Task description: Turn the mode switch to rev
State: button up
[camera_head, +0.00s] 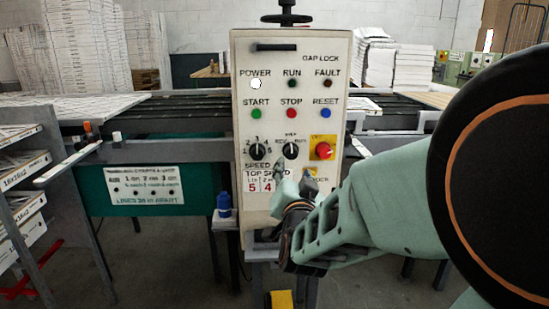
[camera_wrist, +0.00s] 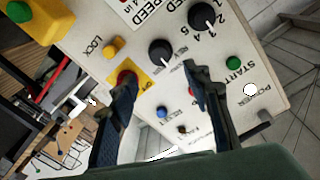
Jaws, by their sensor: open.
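The mode switch (camera_head: 291,150) is a round black knob in the middle row of the cream control panel (camera_head: 245,100). Its white mark points about straight up; REV seems to be lettered at its upper left. In the wrist view the mode switch (camera_wrist: 160,52) lies just beyond the gap between my fingertips. My gripper (camera_head: 293,176) is open and empty, just below the switch in the head view. In the wrist view my gripper (camera_wrist: 160,74) has a finger to each side of the switch's line, apparently apart from it.
Left of the switch is the black speed knob (camera_head: 257,151); right is a red knob (camera_head: 323,150) on a yellow plate. Green (camera_head: 256,114), red (camera_head: 291,113) and blue (camera_head: 326,113) buttons sit above. A rail (camera_head: 150,150) and conveyor flank the panel.

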aim_at(291, 154)
jog(key=w, duration=1)
jog(key=shift+w+d+b, duration=0.3)
jog(key=shift+d, duration=0.05)
jog(key=c, duration=1.1)
jog(key=shift+c, duration=0.2)
jog(key=n+b, duration=0.3)
jog(key=n, duration=0.1)
jog(key=shift+f+n, duration=0.1)
jog(key=shift+n, duration=0.2)
jog(key=shift+n+t+b, duration=0.3)
jog(key=shift+n+b, duration=0.55)
jog(key=shift+n, duration=1.45)
